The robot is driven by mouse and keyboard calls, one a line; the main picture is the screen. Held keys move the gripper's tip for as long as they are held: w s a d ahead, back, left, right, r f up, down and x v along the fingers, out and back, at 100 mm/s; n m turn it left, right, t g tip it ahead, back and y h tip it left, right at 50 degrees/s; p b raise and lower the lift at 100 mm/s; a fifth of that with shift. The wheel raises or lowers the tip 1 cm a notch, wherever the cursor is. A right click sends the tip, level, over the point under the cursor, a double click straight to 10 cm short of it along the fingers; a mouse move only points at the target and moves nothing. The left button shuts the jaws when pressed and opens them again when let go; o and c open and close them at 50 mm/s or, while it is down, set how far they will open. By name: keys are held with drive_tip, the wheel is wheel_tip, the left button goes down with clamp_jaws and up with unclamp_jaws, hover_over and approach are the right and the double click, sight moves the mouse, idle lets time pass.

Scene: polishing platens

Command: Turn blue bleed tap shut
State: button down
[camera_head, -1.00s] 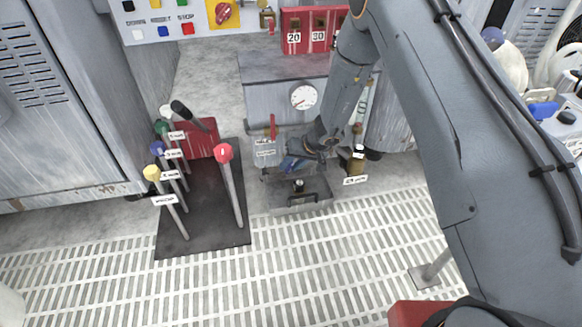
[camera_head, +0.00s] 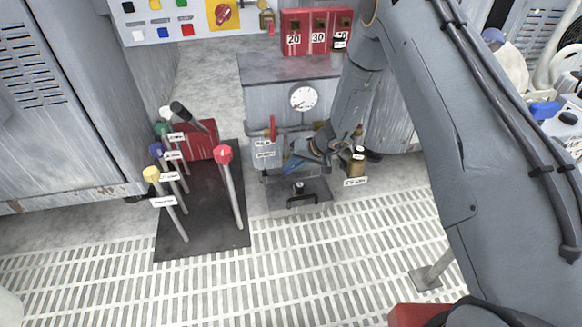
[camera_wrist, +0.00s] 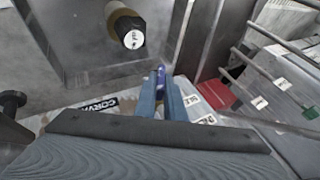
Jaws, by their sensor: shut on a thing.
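The blue bleed tap (camera_wrist: 161,76) shows in the wrist view as a small blue-violet piece between my fingertips. My gripper (camera_wrist: 163,90) is shut on it, with one blue-grey finger on each side. In the head view my gripper (camera_head: 290,164) is low at the front of the grey cabinet, just right of the red-handled tap and above the floor box. There the blue tap cannot be told apart from my bluish fingers, and my wrist covers part of the pipework.
A red tap (camera_head: 273,128) and a round gauge (camera_head: 303,97) are close to my gripper. A brass bottle-like part (camera_head: 357,162) stands to its right. A floor box with a black handle (camera_head: 302,200) lies below. Several knobbed levers, including a red one (camera_head: 223,154), stand left.

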drive_tip(key=c, duration=1.8)
unclamp_jaws()
drive_tip(key=shift+c, duration=0.2)
drive_tip(key=shift+r, duration=0.1)
drive_tip(key=p+v, duration=0.3)
drive_tip(key=v, duration=0.4)
drive_tip(key=shift+d+r, duration=0.2)
drive_tip(key=shift+d, duration=0.05)
